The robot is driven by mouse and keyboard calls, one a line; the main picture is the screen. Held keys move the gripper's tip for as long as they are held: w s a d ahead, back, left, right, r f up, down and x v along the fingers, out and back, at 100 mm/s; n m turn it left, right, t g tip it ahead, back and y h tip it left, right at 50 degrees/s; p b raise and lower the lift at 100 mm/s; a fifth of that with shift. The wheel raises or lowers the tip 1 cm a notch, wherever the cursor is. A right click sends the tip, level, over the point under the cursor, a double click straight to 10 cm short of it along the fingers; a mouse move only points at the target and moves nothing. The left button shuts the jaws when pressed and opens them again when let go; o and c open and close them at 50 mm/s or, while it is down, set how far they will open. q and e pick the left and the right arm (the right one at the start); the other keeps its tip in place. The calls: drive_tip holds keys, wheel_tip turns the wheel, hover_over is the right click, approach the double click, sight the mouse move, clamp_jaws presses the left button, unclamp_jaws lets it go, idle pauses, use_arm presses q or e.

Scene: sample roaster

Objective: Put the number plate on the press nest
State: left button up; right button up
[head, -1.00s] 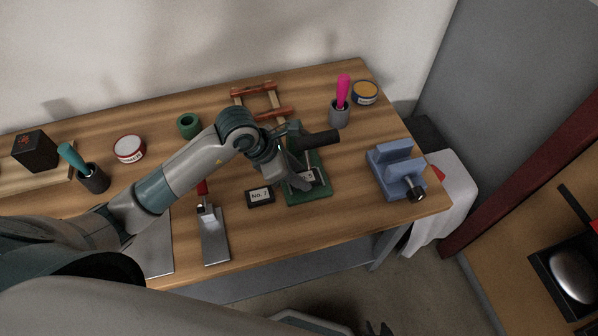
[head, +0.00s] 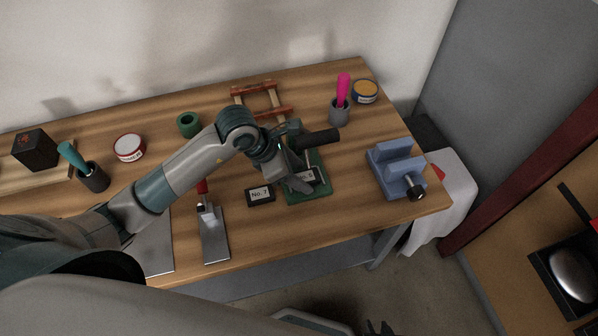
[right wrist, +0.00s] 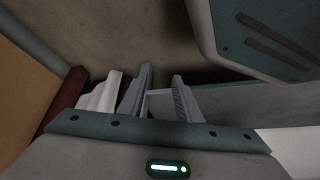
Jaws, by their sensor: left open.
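The press (head: 319,196) has a green base and a black lever handle (head: 318,140) pointing right. A small pale plate with a dark mark, which looks like an 8, lies on the press at the nest, partly hidden by my left gripper (head: 302,182). That gripper is open, pointing down beside the plate; I cannot tell whether it touches it. A dark block with a white "No. 7" label (head: 260,195) stands on the bench just left of the press. My right gripper (right wrist: 163,92) is open and empty in the right wrist view, away from the bench.
A blue vise (head: 394,170) stands right of the press. A red-and-wood frame (head: 262,98) lies behind the press. A metal tool (head: 214,238) lies at the front left.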

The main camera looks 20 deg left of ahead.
use_arm(q)
drive_tip(key=shift+s+a+r, duration=0.1)
drive_tip(key=shift+a+r, duration=0.1)
drive_tip(key=shift+r, duration=0.25)
drive_tip(key=b+v, duration=0.1)
drive_tip(key=v, duration=1)
use_arm(e)
drive_tip(key=shift+s+d+f+g, duration=0.4)
drive_tip(key=shift+s+f, duration=0.15)
drive_tip(key=shift+s, duration=0.25)
drive_tip(key=shift+w, duration=0.2)
